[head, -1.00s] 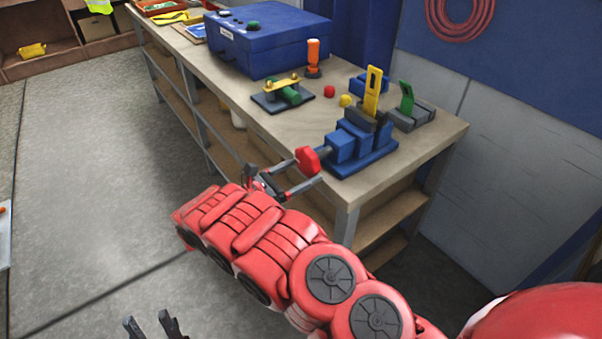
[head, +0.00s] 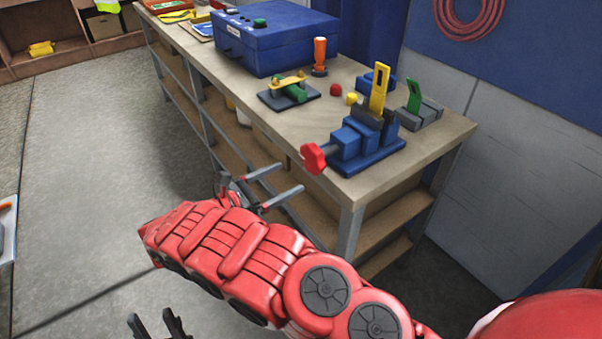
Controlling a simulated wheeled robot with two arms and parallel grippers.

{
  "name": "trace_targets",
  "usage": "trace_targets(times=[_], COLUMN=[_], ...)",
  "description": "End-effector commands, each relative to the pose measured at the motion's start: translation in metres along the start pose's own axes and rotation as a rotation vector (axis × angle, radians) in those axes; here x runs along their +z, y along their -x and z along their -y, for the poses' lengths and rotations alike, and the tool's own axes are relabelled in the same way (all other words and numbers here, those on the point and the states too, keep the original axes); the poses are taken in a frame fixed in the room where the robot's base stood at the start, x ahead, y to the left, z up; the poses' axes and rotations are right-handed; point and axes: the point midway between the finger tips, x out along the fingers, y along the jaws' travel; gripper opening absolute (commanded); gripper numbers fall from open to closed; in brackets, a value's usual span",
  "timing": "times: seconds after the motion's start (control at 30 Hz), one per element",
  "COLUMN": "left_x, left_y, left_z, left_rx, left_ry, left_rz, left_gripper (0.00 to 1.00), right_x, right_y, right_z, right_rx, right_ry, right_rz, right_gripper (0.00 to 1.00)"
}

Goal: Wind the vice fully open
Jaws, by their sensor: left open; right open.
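The blue vice (head: 372,158) stands near the front corner of the workbench. Its red handle (head: 314,158) sticks out to the left on a short screw, over the bench edge. A yellow slotted piece (head: 379,88) stands upright at the dark jaws; whether they grip it I cannot tell. My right gripper (head: 284,187) is open and empty, below and left of the red handle, apart from it. My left gripper (head: 158,323) is open and empty at the bottom edge, far from the bench.
The workbench (head: 310,122) also holds a green and grey block (head: 424,110), a red ball (head: 336,90), a yellow ball (head: 351,98), an orange-handled tool (head: 320,55), a green-and-yellow fixture (head: 289,92) and a blue case (head: 275,38).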

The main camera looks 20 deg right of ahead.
Motion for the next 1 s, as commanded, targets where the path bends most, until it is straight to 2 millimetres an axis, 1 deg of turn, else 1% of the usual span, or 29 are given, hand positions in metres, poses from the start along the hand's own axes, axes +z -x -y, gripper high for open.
trace_targets(times=[0.03,0.2,0.3,0.4,0.6,1.0], left_x=[0.001,0.003,0.004,0.004,0.004,0.004], left_y=[0.006,0.015,0.02,0.024,0.026,0.026], left_z=[0.0,-0.001,-0.001,-0.001,-0.001,-0.001], left_rx=[0.0,0.0,0.0,0.0,0.0,0.0], left_ry=[0.0,0.0,0.0,0.0,0.0,0.0], left_rz=[0.0,0.0,0.0,0.0,0.0,0.0], left_gripper=[0.5,0.5,0.5,0.5,0.5,0.5], right_x=[-0.004,-0.004,-0.003,-0.002,0.001,0.002], right_y=[0.016,0.059,0.078,0.089,0.099,0.098], right_z=[-0.001,-0.001,0.0,0.0,0.0,0.0], right_rx=[0.007,0.004,0.003,0.001,0.0,-0.001], right_ry=[-0.003,-0.004,-0.002,-0.002,-0.003,-0.002], right_rz=[-0.004,-0.003,-0.002,-0.003,0.0,0.001], right_gripper=[1.0,1.0,1.0,1.0,1.0,1.0])
